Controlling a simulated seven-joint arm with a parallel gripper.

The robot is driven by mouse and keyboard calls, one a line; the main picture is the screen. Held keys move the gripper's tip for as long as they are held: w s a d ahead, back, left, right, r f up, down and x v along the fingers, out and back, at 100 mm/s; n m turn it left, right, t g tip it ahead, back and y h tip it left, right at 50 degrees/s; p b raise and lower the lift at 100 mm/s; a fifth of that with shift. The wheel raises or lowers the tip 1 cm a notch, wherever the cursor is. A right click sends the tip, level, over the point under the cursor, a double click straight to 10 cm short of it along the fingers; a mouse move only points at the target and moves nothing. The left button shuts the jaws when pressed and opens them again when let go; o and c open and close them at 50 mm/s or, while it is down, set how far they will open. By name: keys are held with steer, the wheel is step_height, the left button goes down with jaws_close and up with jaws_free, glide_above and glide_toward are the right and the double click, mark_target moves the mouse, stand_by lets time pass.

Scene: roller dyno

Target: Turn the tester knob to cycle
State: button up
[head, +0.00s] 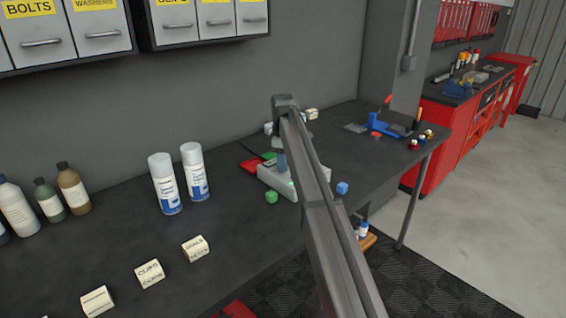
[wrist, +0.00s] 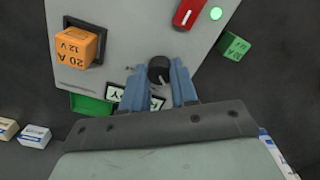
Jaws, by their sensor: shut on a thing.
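The tester (head: 271,176) is a grey box on the dark workbench, partly hidden by my arm in the head view. Its sloped grey panel (wrist: 130,35) fills the upper wrist view. The black round tester knob (wrist: 159,70) has a white pointer line toward the bottom of the picture, slightly right. My gripper (wrist: 159,78) is shut on the knob, one blue finger on each side. White labels with black letters (wrist: 157,103) show between and beside the fingers, partly covered and unreadable. A red switch (wrist: 188,13) and a lit green lamp (wrist: 215,13) are on the panel.
An orange "20 A 12 V" block (wrist: 80,45) sits in a dark socket on the panel. A green block (wrist: 234,47) lies beside the tester. A blue block (head: 342,188), spray cans (head: 166,184) and small labelled boxes (head: 150,274) stand on the bench.

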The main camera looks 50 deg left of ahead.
steer(key=shift+m, duration=0.4)
jaws_close()
steer(key=m, duration=1.2)
steer(key=shift+m, duration=0.4)
steer(key=m, duration=0.4)
steer(key=shift+m, duration=0.3)
steer(key=o, duration=1)
jaws_free()
